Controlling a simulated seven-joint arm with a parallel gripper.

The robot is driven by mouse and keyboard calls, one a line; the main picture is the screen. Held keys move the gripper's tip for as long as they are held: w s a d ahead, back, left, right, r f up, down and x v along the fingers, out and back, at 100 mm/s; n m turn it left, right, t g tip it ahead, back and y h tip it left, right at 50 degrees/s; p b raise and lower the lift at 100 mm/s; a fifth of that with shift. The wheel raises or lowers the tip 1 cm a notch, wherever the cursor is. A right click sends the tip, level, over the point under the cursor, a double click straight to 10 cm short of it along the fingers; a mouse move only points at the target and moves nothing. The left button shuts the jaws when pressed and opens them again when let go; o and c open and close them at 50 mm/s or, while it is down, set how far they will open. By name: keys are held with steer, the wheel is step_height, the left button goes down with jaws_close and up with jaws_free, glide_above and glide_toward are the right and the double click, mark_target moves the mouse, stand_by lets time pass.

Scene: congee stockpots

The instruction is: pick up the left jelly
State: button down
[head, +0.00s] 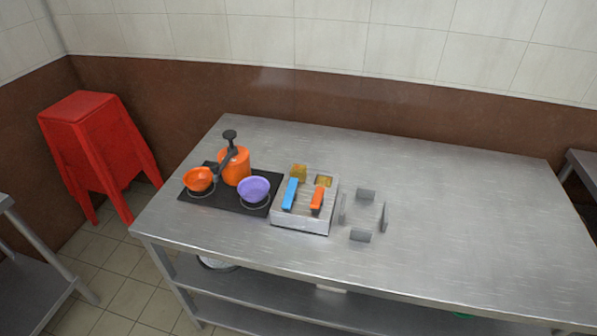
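Nothing in the head view is plainly recognisable as a jelly. A metal unit (302,219) stands on the steel table, with a blue bar (290,194) on its left and an orange bar (316,199) on its right. Behind the bars are two yellowish blocks or fillings, the left one (299,172) higher and the right one (323,181) lower. Several small grey pieces stand in a square to the right of the unit, including a back piece (365,195) and a front piece (360,236). My gripper is not in view.
A black mat (224,204) left of the unit bears an orange bowl (199,180), a purple bowl (254,190) and an orange pot (236,167) with a dark lever (229,135). The steel table's right half (480,220) is clear. A red stool (85,130) stands at left.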

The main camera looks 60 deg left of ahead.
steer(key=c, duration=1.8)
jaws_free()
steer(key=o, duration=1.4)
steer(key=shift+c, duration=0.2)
